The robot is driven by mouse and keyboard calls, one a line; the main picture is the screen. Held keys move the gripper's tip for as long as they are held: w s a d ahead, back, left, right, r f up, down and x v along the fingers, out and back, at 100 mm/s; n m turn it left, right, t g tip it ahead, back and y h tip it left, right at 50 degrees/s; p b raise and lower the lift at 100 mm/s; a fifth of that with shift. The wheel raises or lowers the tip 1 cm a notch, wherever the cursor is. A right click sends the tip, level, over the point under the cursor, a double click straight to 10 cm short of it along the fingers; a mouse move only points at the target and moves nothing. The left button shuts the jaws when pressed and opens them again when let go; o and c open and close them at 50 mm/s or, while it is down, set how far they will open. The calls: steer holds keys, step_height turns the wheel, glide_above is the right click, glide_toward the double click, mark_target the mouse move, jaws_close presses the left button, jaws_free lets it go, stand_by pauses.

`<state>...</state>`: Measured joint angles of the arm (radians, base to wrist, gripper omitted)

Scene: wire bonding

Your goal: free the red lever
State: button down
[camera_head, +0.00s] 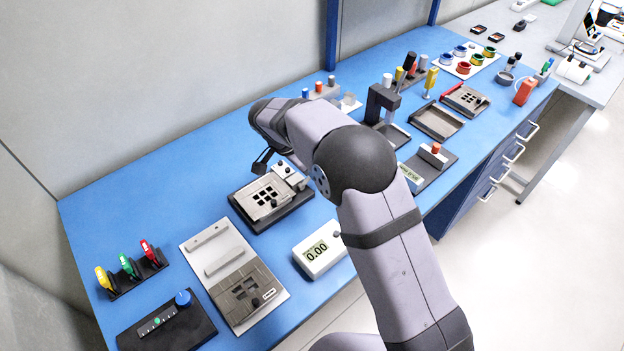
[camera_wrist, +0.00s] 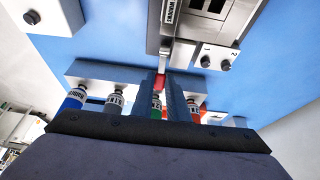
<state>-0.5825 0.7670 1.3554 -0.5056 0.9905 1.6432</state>
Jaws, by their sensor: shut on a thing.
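The red lever (camera_wrist: 160,82) shows in the wrist view as a small red tip at the end of a pale metal bar. The bar reaches out from the edge of a grey fixture (camera_wrist: 184,48). My gripper (camera_wrist: 163,92) has its dark fingers closed around the red tip and hides part of it. In the head view my gripper (camera_head: 262,162) is a small dark shape above the back edge of the fixture (camera_head: 250,205), beside its pale knobbed block. My arm hides part of the surroundings there, and the red tip cannot be made out.
A rack (camera_wrist: 92,72) with several coloured-banded cylinders lies below the fingers in the wrist view. A white 0.00 display box (camera_head: 318,255) and a pale plate (camera_head: 212,262) stand near the fixture. Blue table surface (camera_head: 165,195) is clear to the left.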

steer(key=t+h+b, duration=0.1)
steer(key=b, duration=0.2)
steer(key=s+a+t+h+b, duration=0.1)
steer(key=b, duration=0.3)
steer(key=shift+a+f, duration=0.1)
steer(key=shift+f, duration=0.1)
steer(key=t+h+b, duration=0.1)
steer(key=b, duration=0.4)
steer(key=s+a+t+h+b, duration=0.1)
steer(key=t+h+b, duration=0.1)
steer(key=b, duration=0.3)
steer(key=shift+s+a+r, duration=0.15)
steer(key=shift+s, duration=0.05)
steer(key=b, duration=0.2)
steer(key=t+h+b, duration=0.1)
steer(key=b, duration=0.1)
steer(key=shift+s+a+r+t+h+b, duration=0.15)
steer(key=shift+s+a+t+h+b, duration=0.15)
steer(key=shift+s, duration=0.05)
steer(key=shift+s+a+r+b, duration=0.1)
steer(key=shift+r+b, duration=0.05)
steer(key=shift+b, duration=0.4)
steer(key=shift+r+t+h, duration=0.1)
steer(key=shift+t+h, duration=0.2)
steer(key=c, duration=1.7)
jaws_free()
steer(key=shift+s+a, duration=0.1)
steer(key=shift+v, duration=3.5)
steer(key=shift+r, duration=0.1)
